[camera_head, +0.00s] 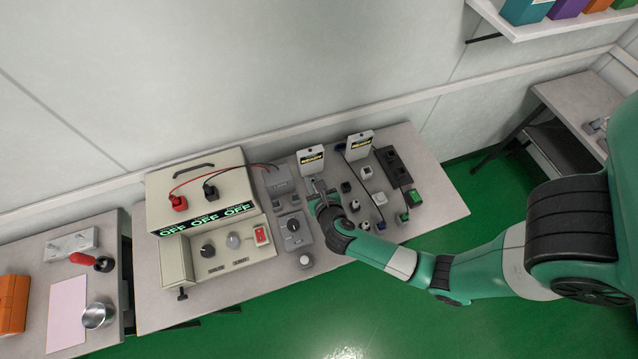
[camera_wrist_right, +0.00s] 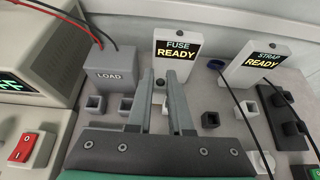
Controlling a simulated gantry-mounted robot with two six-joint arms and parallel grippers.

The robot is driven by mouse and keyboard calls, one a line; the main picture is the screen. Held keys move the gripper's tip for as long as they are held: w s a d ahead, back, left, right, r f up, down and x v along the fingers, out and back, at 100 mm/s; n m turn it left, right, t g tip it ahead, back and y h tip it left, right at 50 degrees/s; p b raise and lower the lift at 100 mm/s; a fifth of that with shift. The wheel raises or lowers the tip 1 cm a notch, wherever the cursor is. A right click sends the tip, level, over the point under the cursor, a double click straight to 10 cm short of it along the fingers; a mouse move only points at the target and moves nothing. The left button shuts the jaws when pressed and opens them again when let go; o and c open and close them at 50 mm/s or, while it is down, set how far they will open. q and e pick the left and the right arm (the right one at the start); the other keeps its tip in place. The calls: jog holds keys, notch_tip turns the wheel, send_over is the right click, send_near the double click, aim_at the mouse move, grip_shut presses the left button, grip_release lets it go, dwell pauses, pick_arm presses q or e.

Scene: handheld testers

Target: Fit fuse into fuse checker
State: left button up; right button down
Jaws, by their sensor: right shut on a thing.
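The fuse checker (camera_head: 311,160) is a small white upright box at the back of the table. In the right wrist view its display (camera_wrist_right: 178,50) reads "FUSE READY". My right gripper (camera_head: 318,187) is in front of it, and its fingertips (camera_wrist_right: 166,78) point at the checker's lower front. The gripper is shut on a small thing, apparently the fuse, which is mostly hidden. A small dark spot shows between the fingertips, but whether it is the fuse or an opening in the checker I cannot tell. My left gripper is out of view.
A grey LOAD box (camera_wrist_right: 110,72) stands left of the checker. A white STRAP tester (camera_wrist_right: 262,65) with black cables stands to its right. Several small square sockets (camera_wrist_right: 210,119) surround the gripper. A large beige instrument (camera_head: 197,195) reading OFF fills the table's left.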

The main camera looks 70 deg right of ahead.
jog(key=d+f, duration=0.1)
jog(key=d+f+b, duration=0.1)
jog(key=f, duration=0.1)
jog(key=d+f, duration=0.1)
jog(key=f, duration=0.1)
jog(key=shift+s+d+b, duration=0.15)
jog(key=shift+d+b, duration=0.15)
jog(key=shift+d, duration=0.05)
jog(key=f+b, duration=0.1)
jog(key=f, duration=0.1)
jog(key=f+b, duration=0.1)
jog(key=shift+d+f+b, duration=0.25)
jog(key=shift+f+b, duration=0.1)
jog(key=shift+r, duration=0.1)
jog(key=c, duration=0.8)
grip_release()
jog(key=shift+c, duration=0.2)
